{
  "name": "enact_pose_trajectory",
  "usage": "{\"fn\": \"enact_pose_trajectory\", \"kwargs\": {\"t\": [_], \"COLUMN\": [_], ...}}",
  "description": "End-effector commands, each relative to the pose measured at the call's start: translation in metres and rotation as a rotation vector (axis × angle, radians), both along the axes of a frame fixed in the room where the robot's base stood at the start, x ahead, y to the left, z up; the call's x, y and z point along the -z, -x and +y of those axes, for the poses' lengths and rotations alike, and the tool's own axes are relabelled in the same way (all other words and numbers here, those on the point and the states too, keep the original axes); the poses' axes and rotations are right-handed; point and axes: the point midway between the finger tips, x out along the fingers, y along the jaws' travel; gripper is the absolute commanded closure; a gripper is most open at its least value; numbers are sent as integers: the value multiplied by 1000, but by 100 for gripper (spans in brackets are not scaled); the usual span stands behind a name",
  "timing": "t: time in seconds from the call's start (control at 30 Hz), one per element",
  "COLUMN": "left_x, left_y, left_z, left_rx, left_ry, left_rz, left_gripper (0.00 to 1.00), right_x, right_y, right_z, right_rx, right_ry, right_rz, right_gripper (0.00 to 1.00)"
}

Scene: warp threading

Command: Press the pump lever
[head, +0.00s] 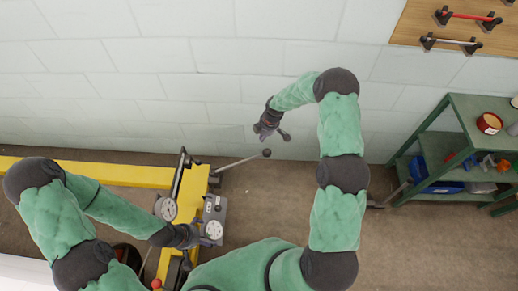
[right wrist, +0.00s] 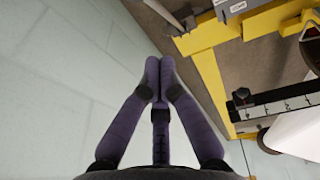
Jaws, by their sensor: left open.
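The pump lever (head: 240,161) is a thin grey rod with a dark ball at its end, sticking out to the right from the yellow machine in the head view. My right gripper (head: 272,134) is just above the ball end in the picture; I cannot tell whether it touches. In the right wrist view my right gripper (right wrist: 159,72) has its purple fingertips together, with nothing visible between them. A grey rod (right wrist: 163,13) beyond the tips may be the lever. My left gripper (head: 190,237) is open beside the gauges, partly hidden by its own dark wrist.
The yellow machine (head: 189,195) carries a round gauge (head: 166,208) and a grey gauge box (head: 215,212). A long yellow beam (head: 120,174) runs left. A pale block wall (head: 200,65) stands behind. A green shelf (head: 470,125) stands right, with bare floor between.

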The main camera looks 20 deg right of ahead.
Motion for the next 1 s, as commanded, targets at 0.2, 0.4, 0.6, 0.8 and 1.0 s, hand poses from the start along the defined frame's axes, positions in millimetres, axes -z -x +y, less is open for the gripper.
{"fn": "enact_pose_trajectory", "kwargs": {"t": [0.2, 0.4, 0.6, 0.8, 1.0], "left_x": [0, 0, 4, 15, 27], "left_y": [0, 0, 0, 0, 0], "left_z": [0, 0, 0, 0, 0], "left_rx": [0, 0, 0, 0, 0], "left_ry": [0, 0, 0, 0, 0], "left_rz": [0, 0, 0, 0, 0], "left_gripper": [0, 0, 0, 0, 0], "right_x": [-3, -3, 9, 43, 80], "right_y": [-4, -4, -6, -10, -16], "right_z": [-5, -5, -3, 2, 8], "right_rx": [-23, -21, -20, -21, -20], "right_ry": [12, 11, 10, 10, 10], "right_rz": [-6, -6, -5, -3, -4], "right_gripper": [100, 100, 100, 100, 100]}}
